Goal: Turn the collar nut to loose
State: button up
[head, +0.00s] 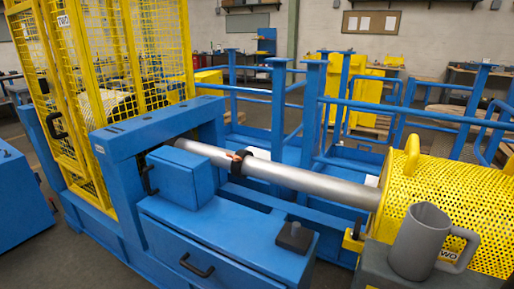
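A steel shaft (310,183) runs from the blue frame on the left to the yellow perforated guard on the right. My gripper does not show in the head view, and nothing is seen touching the collar.
A blue box (182,178) with a black handle stands just left of the collar. A dark block (295,236) sits on the blue housing in front. A grey mug (420,240) stands before the yellow guard (462,190). Blue railings (340,110) rise behind the shaft.

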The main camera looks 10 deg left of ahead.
aim_at(236, 158)
jog(key=i+j, duration=0.25)
jog(key=j, duration=0.15)
jog(key=i+j, duration=0.2)
jog(key=j, duration=0.2)
jog(key=i+j, duration=0.25)
jog(key=j, duration=0.15)
jog(key=i+j, duration=0.25)
jog(key=j, duration=0.15)
jog(key=i+j, duration=0.25)
jog(key=j, duration=0.15)
jog(key=i+j, duration=0.2)
jog(key=j, duration=0.2)
